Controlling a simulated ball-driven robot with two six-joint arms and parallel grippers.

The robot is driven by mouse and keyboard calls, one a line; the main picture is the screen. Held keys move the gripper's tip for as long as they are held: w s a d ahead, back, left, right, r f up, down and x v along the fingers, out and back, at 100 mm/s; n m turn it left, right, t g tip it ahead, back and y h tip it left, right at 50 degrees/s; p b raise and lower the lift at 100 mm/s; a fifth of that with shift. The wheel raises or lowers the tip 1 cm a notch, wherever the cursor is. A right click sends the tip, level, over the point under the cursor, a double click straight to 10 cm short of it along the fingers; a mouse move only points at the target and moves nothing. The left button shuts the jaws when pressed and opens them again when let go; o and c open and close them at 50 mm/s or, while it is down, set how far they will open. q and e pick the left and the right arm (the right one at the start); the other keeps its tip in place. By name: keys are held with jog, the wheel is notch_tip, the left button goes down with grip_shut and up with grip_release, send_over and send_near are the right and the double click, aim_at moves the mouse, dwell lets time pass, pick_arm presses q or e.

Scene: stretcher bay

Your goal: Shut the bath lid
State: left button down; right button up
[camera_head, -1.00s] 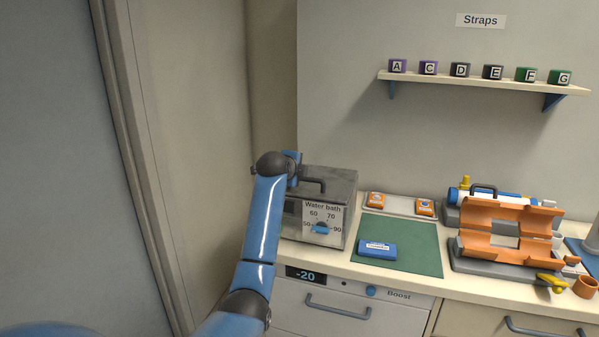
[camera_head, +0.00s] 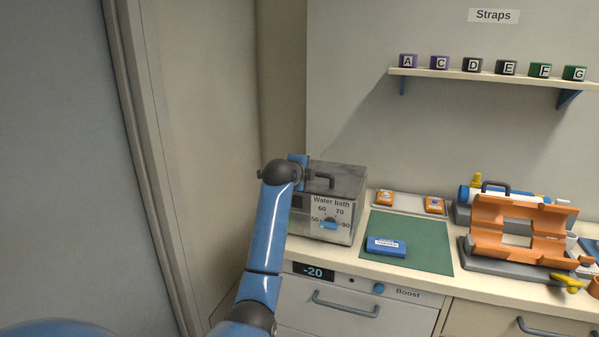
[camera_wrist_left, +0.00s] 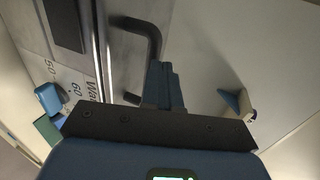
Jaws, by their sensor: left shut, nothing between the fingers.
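The water bath (camera_head: 345,227) is a grey metal box with a dial on its front, at the left end of the counter. Its lid (camera_head: 345,172) looks flat on top of the box, with a dark handle (camera_head: 322,178). My left gripper (camera_head: 301,167) is at the lid's left side, beside the handle, partly hidden by my wrist. In the left wrist view its blue fingers (camera_wrist_left: 166,85) are together and empty, close to the handle (camera_wrist_left: 152,35). I cannot tell whether they touch it. My right gripper is out of view.
A green mat (camera_head: 430,245) with a blue pack (camera_head: 386,246) lies right of the bath. An orange cradle (camera_head: 520,220) stands further right. A strap shelf (camera_head: 480,78) hangs on the wall above. A drawer (camera_head: 340,300) is below the counter.

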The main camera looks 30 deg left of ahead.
pick_arm(q)
jog(key=v, duration=1)
jog(key=shift+s+r+b, duration=0.2)
jog(key=shift+b, duration=0.15)
notch_tip(320, 180, up, 7)
jog(key=n+t+y, duration=0.2)
jog(key=n+t, duration=0.3)
jog(key=n, duration=0.3)
jog(key=s+d+f+n+t+p, duration=0.1)
jog(key=s+d+f+n+t, duration=0.1)
jog(key=s+d+f+n, duration=0.5)
jog(key=s+d+f+n+t+p, duration=0.15)
jog(key=s+d+f, duration=0.5)
jog(key=f, duration=0.65)
jog(key=s+d+f+g+h, duration=0.1)
jog(key=s+d+f, duration=0.2)
jog(key=s, duration=0.6)
jog(key=s+d+f+g+h, duration=0.2)
jog(key=s+d+f, duration=0.1)
jog(key=s+f, duration=0.4)
jog(key=s+d+f+m+g+h+p, duration=0.1)
jog(key=s+f, duration=0.4)
jog(key=s, duration=0.5)
jog(key=d+h, duration=0.1)
jog(key=d, duration=0.1)
jog(key=shift+s+d+f, duration=0.3)
jog(key=shift+d+f, duration=0.05)
